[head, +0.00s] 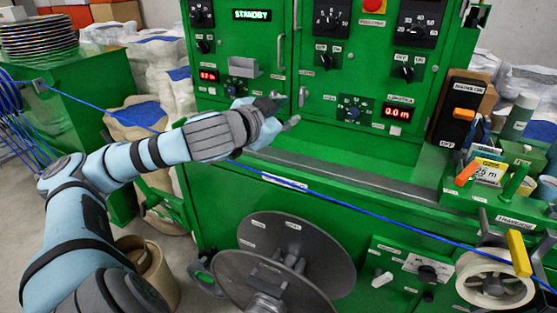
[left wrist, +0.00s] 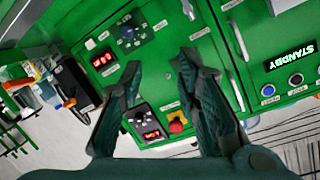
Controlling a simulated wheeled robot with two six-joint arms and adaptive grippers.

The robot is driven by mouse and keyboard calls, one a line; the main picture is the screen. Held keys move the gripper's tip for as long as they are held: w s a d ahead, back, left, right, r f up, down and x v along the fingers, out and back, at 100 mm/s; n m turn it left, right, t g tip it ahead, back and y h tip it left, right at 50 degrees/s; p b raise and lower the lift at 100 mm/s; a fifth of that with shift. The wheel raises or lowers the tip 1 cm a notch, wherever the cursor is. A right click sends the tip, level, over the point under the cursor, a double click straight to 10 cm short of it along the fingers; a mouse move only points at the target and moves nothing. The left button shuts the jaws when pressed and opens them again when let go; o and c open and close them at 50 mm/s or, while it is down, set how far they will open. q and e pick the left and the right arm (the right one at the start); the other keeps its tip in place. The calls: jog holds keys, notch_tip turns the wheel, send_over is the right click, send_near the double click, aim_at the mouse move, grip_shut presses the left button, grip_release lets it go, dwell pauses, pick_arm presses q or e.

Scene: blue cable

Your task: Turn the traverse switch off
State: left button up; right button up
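The green machine (head: 350,160) fills the head view. The small labels are too blurred for me to tell which one is the traverse switch. My left gripper (head: 287,112) is in front of the panel's middle, left of the lower blue dial (head: 354,108). In the left wrist view its two dark fingers (left wrist: 160,60) are spread apart with nothing between them. My right gripper is not in view.
A blue cable (head: 330,193) runs across the front above a grey reel (head: 285,265). A red button (head: 373,5) is at the top. The display (head: 252,15) reads STANDBY.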

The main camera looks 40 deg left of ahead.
pick_arm(q)
notch_tip(320, 180, down, 10)
jog(key=s+d+g, duration=0.1)
jog(key=shift+d+g, duration=0.3)
jog(key=shift+g, duration=0.1)
jog(key=shift+f, duration=0.1)
